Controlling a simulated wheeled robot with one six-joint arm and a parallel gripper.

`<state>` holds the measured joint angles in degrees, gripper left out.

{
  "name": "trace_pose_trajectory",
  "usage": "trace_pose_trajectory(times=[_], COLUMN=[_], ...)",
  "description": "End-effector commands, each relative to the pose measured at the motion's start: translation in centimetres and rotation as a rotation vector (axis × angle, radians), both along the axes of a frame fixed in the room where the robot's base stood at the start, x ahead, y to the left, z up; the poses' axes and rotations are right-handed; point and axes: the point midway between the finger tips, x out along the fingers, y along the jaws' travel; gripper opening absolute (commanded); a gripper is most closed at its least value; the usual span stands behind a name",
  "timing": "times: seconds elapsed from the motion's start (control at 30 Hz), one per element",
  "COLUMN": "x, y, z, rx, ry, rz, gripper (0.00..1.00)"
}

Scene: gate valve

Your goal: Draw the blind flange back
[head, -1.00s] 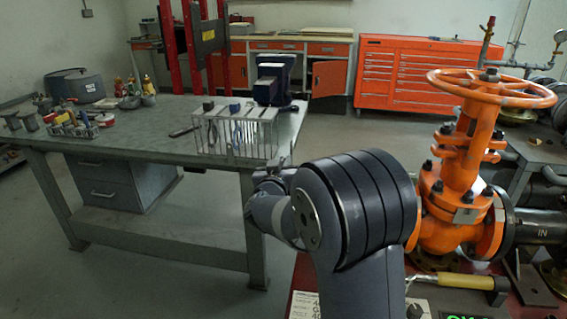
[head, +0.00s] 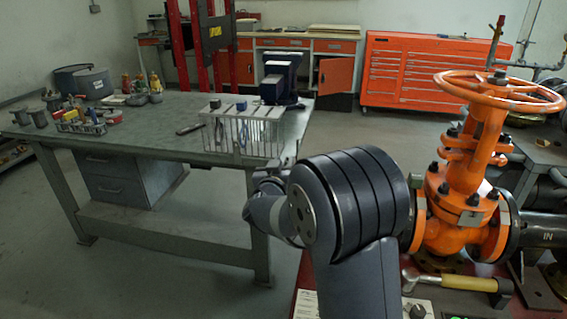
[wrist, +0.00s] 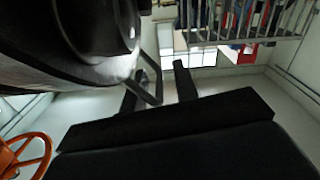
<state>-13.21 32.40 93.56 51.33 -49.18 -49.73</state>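The orange gate valve (head: 455,215) with its handwheel (head: 500,90) stands at the right in the head view. My dark arm hides the valve's left end, so the blind flange is not seen there. In the wrist view, a large dark round body (wrist: 75,45), apparently the blind flange, fills the upper left. A bent metal handle (wrist: 152,72) shows beside it. My gripper (wrist: 158,88) has its two fingers apart. The handle appears between them, nearer the left finger; contact cannot be told.
A workbench (head: 180,145) with a wire tool rack (head: 245,133) and a vise (head: 278,78) stands at the left. A yellow-handled wrench (head: 455,282) lies below the valve. An orange tool cabinet (head: 425,75) is at the back. Floor between bench and cabinet is clear.

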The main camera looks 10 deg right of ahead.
Motion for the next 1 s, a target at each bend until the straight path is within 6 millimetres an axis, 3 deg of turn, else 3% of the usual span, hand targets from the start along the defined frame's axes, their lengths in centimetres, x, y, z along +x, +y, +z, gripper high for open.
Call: trace_pose_trajectory(times=[0.53, 0.7, 1.0], x=[-8.6, -9.6, -9.6], y=[3.9, 4.2, 4.2], z=[0.0, 0.0, 0.0], rx=[0.000, 0.000, 0.001], ry=[0.001, 0.001, 0.001], rz=[0.005, 0.003, 0.002], gripper=[0.29, 0.29, 0.29])
